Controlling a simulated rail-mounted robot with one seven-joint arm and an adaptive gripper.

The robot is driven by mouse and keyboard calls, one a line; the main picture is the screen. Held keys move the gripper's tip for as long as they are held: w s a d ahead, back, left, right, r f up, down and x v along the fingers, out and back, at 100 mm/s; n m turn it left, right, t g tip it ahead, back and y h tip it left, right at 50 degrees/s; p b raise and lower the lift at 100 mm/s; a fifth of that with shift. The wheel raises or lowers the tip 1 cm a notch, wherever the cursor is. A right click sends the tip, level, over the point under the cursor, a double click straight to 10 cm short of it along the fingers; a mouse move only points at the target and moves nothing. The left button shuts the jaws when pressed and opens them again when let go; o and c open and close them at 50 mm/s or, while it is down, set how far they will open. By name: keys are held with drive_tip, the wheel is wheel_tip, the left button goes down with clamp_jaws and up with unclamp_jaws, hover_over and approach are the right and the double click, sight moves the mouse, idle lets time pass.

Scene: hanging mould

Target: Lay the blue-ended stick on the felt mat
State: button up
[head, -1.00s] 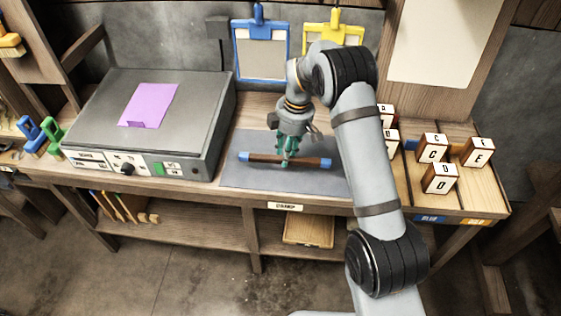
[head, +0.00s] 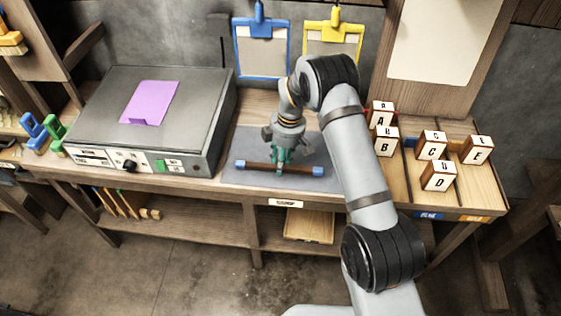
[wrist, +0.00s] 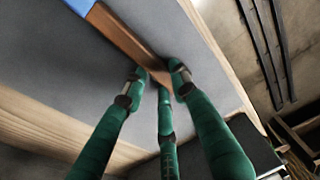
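The stick (head: 259,168) is brown with blue ends, and one blue end (wrist: 79,5) shows at the top of the wrist view. My gripper (head: 279,168) has green fingers, shut around the middle of the stick; the fingertips (wrist: 160,76) meet at its brown part in the wrist view. The stick lies level, left to right, over the front part of the grey felt mat (head: 240,145). I cannot tell whether it touches the mat or hovers just above it.
A grey box (head: 150,90) with a purple sheet stands left of the mat. Lettered blocks (head: 432,145) stand in a wooden tray at the right. Blue (head: 262,48) and yellow (head: 333,46) clipboards hang behind. The bench's front edge (head: 240,194) is close to the mat.

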sight(285, 165)
drive_tip(key=o, duration=0.4)
drive_tip(key=r, duration=0.4)
drive_tip(key=d+r, duration=0.1)
drive_tip(key=r, duration=0.7)
drive_tip(key=shift+d+r+b, duration=0.15)
drive_tip(key=shift+d+b, duration=0.1)
drive_tip(key=shift+b, duration=0.1)
